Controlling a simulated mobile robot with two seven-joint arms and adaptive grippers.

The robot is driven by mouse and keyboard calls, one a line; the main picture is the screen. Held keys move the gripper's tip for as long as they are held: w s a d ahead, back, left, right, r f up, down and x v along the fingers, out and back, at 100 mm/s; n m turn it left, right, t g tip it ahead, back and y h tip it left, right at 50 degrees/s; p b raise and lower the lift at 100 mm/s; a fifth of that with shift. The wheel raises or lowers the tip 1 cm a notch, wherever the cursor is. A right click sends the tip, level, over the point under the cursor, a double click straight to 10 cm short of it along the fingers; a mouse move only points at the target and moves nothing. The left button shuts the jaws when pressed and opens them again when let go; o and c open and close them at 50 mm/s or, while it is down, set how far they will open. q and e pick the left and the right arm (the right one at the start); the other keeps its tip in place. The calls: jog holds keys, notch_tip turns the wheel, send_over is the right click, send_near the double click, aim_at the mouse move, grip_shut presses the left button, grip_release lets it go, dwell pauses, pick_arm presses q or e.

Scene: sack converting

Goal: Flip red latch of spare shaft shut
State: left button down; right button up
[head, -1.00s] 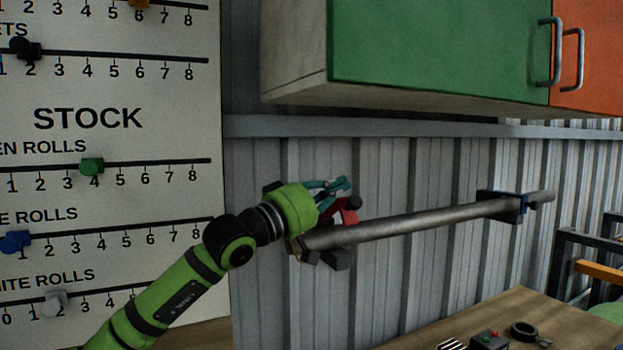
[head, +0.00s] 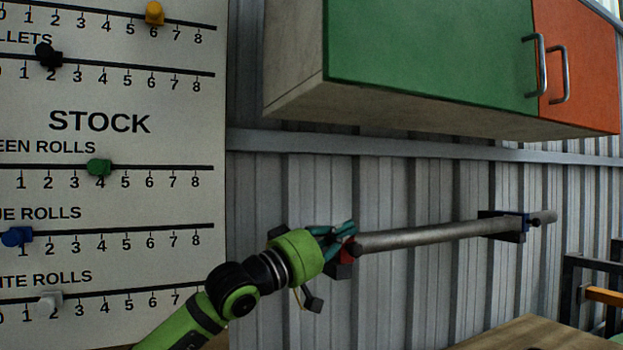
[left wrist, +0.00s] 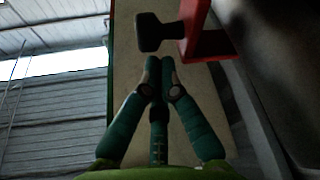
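The spare shaft (head: 430,236) is a grey bar lying nearly level in front of the corrugated wall. The red latch (head: 347,252) is at its left end, partly hidden by my left gripper (head: 350,232). In the left wrist view the latch's red arm (left wrist: 209,43) and its black knob (left wrist: 158,33) are just ahead of my left fingertips (left wrist: 160,64). The teal fingers are together with nothing between them. I cannot tell whether they touch the knob, or how far the latch is turned. My right gripper is not in view.
A blue-black bracket (head: 503,226) carries the shaft's right end. A green and orange wall cabinet (head: 425,55) hangs above. A white stock board (head: 110,190) stands at the left, and a wooden table (head: 535,335) is at the lower right.

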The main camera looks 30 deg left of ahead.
pick_arm(q)
jog(key=v, duration=0.7)
jog(key=shift+s, duration=0.25)
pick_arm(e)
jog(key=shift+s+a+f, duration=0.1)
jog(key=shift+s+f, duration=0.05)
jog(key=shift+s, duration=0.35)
pick_arm(q)
jog(key=shift+a+f, duration=0.1)
jog(key=shift+f, duration=0.05)
dwell(0.5)
